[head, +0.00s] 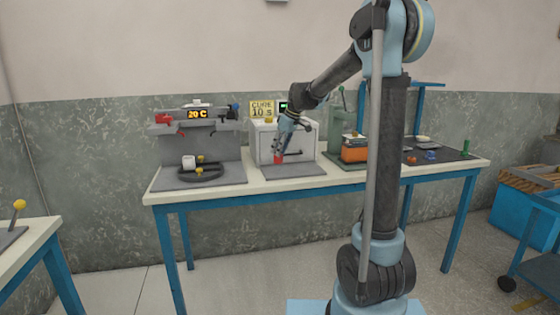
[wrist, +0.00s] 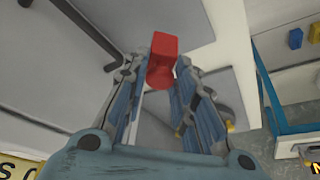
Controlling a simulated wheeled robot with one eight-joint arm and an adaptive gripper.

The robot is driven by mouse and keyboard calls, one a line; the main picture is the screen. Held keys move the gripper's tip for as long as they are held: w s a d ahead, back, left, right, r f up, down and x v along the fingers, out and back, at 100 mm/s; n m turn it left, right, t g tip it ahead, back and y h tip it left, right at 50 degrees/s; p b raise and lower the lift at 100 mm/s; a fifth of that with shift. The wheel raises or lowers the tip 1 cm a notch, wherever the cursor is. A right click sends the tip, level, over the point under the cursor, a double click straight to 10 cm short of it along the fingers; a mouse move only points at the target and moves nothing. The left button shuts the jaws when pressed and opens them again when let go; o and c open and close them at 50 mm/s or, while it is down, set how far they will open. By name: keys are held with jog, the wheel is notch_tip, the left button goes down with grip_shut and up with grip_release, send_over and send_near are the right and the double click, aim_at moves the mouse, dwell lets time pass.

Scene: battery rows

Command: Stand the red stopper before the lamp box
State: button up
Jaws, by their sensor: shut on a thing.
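The red stopper (wrist: 162,60) is between my fingertips in the wrist view, a squarish block with a wider, rounded end. In the head view the stopper (head: 278,159) is a small red spot at my gripper's tip. My gripper (head: 279,152) is shut on it, pointing down in front of the white lamp box (head: 309,140), beside the yellow "CURE 10 s" sign (head: 261,109). A grey plate (head: 293,170) lies before the box. I cannot tell whether the stopper touches that plate. The lower part of the box front is partly hidden by my gripper.
To the left stands a grey station with a "20 C" display (head: 198,114), a white cup (head: 188,162) and a dark ring (head: 201,173). To the right are a green press (head: 341,127), an orange box (head: 354,155) and a dark mat (head: 447,153) with small items.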

jog(key=shift+f, duration=2.1)
jog(key=o, duration=1)
jog(key=shift+f, duration=0.1)
jog(key=shift+c, duration=0.2)
jog(key=v, duration=1.2)
jog(key=s+d+f+m+h, duration=0.1)
jog(key=s+d+f+m, duration=0.2)
jog(key=s+d, duration=0.5)
jog(key=s+d+f+m+h, duration=0.1)
jog(key=s+d+f+m, duration=0.25)
jog(key=s, duration=0.85)
jog(key=s+d+f+m+h, duration=0.1)
jog(key=s+d+f, duration=0.3)
jog(key=s+f, duration=0.4)
jog(key=s+d+f+m, duration=0.4)
jog(key=s+f, duration=0.4)
jog(key=s, duration=0.2)
jog(key=shift+s+d+f+h, duration=0.2)
jog(key=shift+d+f+h, duration=0.1)
jog(key=shift+h, duration=0.1)
